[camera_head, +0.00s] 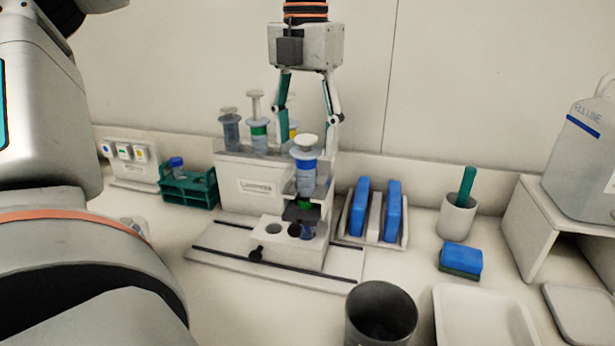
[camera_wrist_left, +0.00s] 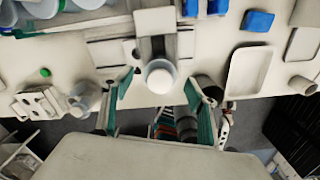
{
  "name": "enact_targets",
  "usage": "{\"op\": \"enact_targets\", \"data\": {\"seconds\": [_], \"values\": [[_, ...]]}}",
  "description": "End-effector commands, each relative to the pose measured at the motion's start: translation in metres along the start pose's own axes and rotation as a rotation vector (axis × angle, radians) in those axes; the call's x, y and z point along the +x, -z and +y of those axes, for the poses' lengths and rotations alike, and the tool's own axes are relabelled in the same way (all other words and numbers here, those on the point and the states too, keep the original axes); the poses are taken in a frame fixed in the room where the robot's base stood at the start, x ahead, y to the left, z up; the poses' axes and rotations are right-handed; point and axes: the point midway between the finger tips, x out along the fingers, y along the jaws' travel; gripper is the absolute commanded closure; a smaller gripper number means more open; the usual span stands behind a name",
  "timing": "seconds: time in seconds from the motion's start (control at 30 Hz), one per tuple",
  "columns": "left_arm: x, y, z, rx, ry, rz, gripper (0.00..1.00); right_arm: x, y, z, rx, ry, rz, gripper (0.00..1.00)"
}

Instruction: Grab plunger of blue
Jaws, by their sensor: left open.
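The blue syringe (camera_head: 305,175) stands upright in the front holder of the white dispenser. Its plunger has a round white top (camera_head: 306,140), which also shows in the left wrist view (camera_wrist_left: 160,77). My left gripper (camera_head: 309,118) points down above the blue syringe, its teal-lined fingers spread open and empty. In the left wrist view the plunger top appears between the two fingers (camera_wrist_left: 160,84), and I see no finger touching it. My right gripper is not in view.
Grey (camera_head: 230,128), green-banded (camera_head: 258,132) and yellow (camera_head: 292,132) syringes stand behind in the dispenser (camera_head: 245,188). A green tube rack (camera_head: 190,190) is left. Blue blocks (camera_head: 392,210), a dark cup (camera_head: 381,318) and a white tray (camera_head: 480,320) are right.

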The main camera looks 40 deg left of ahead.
Motion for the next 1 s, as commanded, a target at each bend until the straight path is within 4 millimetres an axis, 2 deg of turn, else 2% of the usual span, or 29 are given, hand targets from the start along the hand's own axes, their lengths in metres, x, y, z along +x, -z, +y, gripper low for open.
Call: {"op": "enact_targets", "data": {"seconds": [0.1,0.37,0.47,0.5,0.53,1.0], "values": [[0.0123,-0.0003,0.0002,0.000,0.001,0.002,0.42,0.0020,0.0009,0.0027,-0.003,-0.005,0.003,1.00],[0.0142,-0.0003,0.0001,-0.001,0.000,-0.001,0.42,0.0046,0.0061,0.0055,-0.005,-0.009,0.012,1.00],[0.0142,-0.0003,0.0002,-0.001,0.000,0.000,0.63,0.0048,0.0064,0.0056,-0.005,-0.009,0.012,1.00],[0.0142,-0.0004,0.0002,-0.001,0.000,0.000,0.73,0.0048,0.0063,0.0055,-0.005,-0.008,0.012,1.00],[0.0142,-0.0004,0.0002,-0.001,0.000,0.000,0.78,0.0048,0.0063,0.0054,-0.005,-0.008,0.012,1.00],[0.0103,-0.0006,0.0004,-0.002,0.000,-0.001,0.79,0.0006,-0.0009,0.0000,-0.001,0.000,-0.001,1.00]]}}
